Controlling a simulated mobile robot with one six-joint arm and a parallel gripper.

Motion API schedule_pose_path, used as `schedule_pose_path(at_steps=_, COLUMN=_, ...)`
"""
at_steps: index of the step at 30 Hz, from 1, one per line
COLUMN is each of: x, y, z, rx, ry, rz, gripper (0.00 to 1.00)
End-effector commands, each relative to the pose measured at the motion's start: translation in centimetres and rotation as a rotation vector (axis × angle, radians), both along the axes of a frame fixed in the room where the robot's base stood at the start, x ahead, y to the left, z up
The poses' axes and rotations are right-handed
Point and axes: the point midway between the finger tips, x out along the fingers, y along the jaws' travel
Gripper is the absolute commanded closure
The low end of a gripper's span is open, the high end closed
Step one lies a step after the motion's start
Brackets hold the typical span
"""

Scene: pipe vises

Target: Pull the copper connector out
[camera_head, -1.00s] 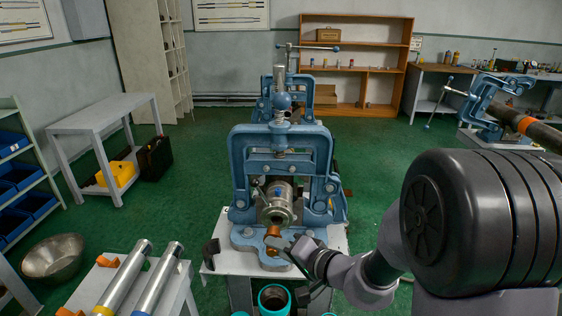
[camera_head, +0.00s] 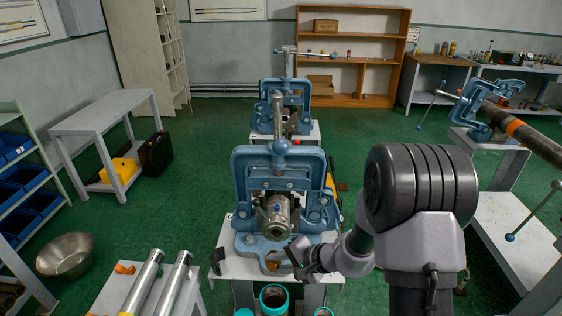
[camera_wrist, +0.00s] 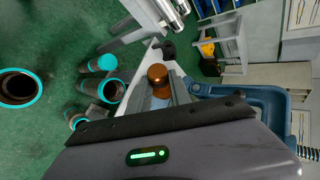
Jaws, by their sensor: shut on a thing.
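The copper connector (camera_head: 272,265) shows as a small orange-brown piece in front of and below the open end of the steel pipe (camera_head: 277,219), apart from it. The pipe is clamped in the near blue vise (camera_head: 243,180). My gripper (camera_head: 287,257) is just right of the connector, shut on it, low over the vise's base. In the wrist view the connector's rounded copper end (camera_wrist: 158,75) sticks out beyond my gripper's dark edge.
Teal-rimmed pipes (camera_head: 273,297) stand on the floor in front of the vise table. Steel pipes (camera_head: 160,282) lie on a stand at front left, near a metal bowl (camera_head: 64,255). Another vise (camera_head: 482,108) holds a long pipe at right. Green floor is open between.

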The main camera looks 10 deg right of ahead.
Motion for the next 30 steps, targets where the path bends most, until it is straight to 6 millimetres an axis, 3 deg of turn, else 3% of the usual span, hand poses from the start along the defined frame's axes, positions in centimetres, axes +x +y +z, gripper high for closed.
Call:
schedule_pose_path(at_steps=10, x=0.0, y=0.0, z=0.8, rx=0.034, ry=0.190, rz=0.001, gripper=1.00)
schedule_pose_path(at_steps=26, x=0.0, y=0.0, z=0.0, rx=0.101, ry=0.552, rz=0.003, gripper=1.00)
schedule_pose_path(at_steps=30, x=0.2, y=0.0, z=-1.1, rx=0.148, ry=0.817, rz=0.003, gripper=1.00)
